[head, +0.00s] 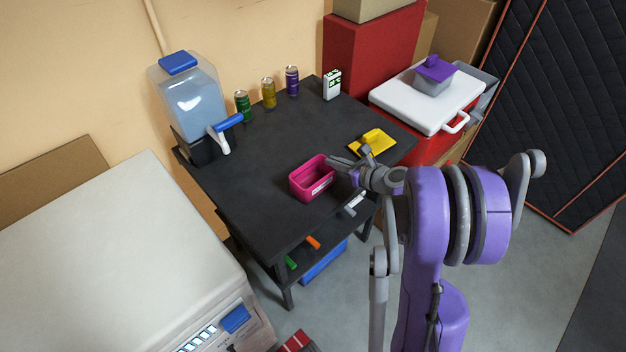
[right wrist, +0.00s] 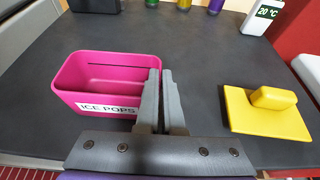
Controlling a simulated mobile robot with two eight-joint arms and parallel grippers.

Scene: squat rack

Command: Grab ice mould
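The ice mould is an open pink box (head: 312,178) near the right front edge of the black table, with an "ICE POPS" label on its side. It shows at the left in the right wrist view (right wrist: 85,103). My right gripper (head: 340,172) is at the mould's right end. In the right wrist view its two fingers (right wrist: 161,75) are close together, with the mould's right wall in the narrow gap between them. The mould appears upright and empty. A yellow lid with a handle (right wrist: 268,112) lies flat to the right, apart from the mould. My left gripper is out of view.
On the table (head: 262,155) stand a clear dispenser (head: 192,105), several cans, and a white thermometer (head: 332,85). A red cooler with a white lid (head: 425,98) is at the right. A white chest (head: 110,250) is at front left. The table's middle is clear.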

